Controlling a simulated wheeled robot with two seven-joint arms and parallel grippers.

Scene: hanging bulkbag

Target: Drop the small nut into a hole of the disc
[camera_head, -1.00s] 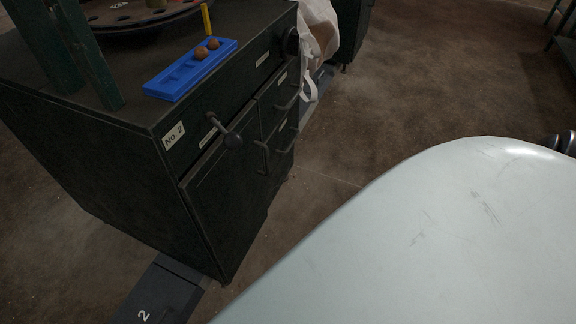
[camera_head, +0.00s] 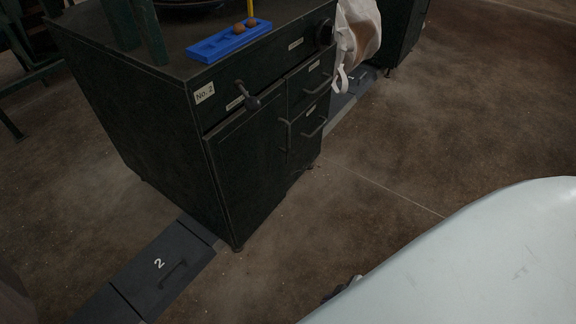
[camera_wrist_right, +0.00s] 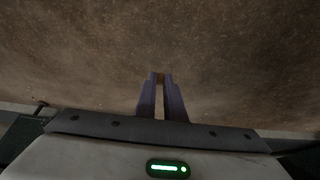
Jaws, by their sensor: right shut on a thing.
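My right gripper (camera_wrist_right: 161,80) shows in the right wrist view with its two narrow fingers close together. A small brown piece, which looks like the small nut (camera_wrist_right: 161,77), sits between the fingertips. In the head view only a small dark part of the right gripper (camera_head: 343,288) shows at the bottom, beside a large pale surface; its fingertips are not clear there. The disc (camera_head: 190,4) shows only as a dark rim at the top edge, on the cabinet top; its holes are out of view. My left gripper is not in view.
A dark cabinet (camera_head: 165,130) marked No. 2 has protruding handles.

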